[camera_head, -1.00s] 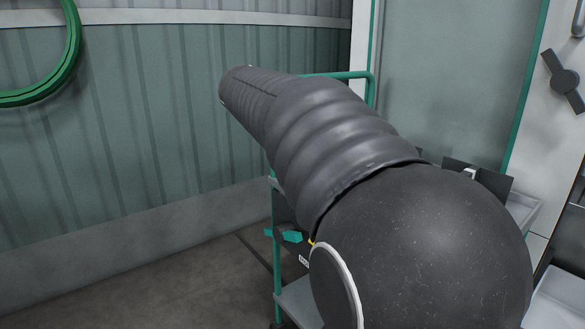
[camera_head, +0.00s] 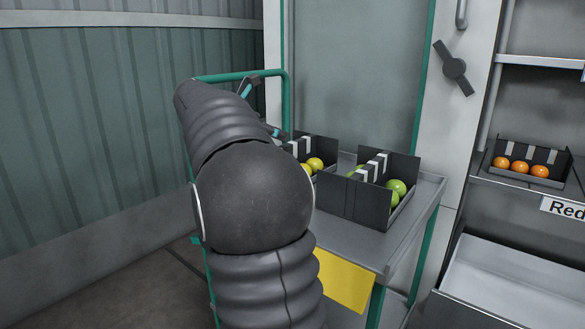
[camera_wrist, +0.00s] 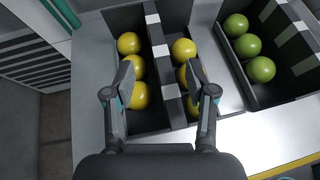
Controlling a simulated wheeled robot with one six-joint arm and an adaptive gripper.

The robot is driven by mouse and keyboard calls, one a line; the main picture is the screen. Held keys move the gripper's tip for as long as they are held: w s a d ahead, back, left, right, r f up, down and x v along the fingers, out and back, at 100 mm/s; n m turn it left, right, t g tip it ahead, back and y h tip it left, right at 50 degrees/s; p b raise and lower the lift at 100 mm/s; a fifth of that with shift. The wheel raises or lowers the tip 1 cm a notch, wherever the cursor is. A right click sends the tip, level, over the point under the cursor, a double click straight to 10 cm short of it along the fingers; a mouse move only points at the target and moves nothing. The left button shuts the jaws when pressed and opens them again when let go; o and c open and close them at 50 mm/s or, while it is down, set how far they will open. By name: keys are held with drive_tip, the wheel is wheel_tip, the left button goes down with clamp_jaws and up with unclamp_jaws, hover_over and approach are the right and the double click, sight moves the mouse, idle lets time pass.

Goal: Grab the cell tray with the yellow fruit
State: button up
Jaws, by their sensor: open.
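The dark cell tray with yellow fruit (camera_wrist: 120,18) lies under my gripper in the wrist view. It has a striped middle divider, with yellow fruit in rows on both sides. In the head view the tray (camera_head: 323,147) is partly hidden behind my arm, at the left on the cart. My gripper (camera_wrist: 160,78) is open above it, one finger on each side of the divider. The fingers overlap some fruit in the picture; whether they touch the tray or fruit, I cannot tell.
A second tray with green fruit (camera_head: 334,192) stands close to the right on the grey cart (camera_head: 424,205). A tray with orange fruit (camera_head: 560,168) sits on a shelf at the right, above a label reading "Red". A green cart handle (camera_head: 286,100) rises behind my arm.

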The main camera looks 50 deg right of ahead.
drive_tip(key=x, duration=0.2)
drive_tip(key=b+x, duration=0.1)
drive_tip(key=x, duration=0.1)
drive_tip(key=shift+s+d+f, duration=0.1)
drive_tip(key=shift+s+f, duration=0.15)
drive_tip(key=shift+f, duration=0.35)
drive_tip(key=shift+d+f, duration=0.2)
drive_tip(key=shift+d, duration=0.2)
drive_tip(key=shift+c, duration=0.2)
clamp_jaws()
drive_tip(key=shift+r, duration=0.1)
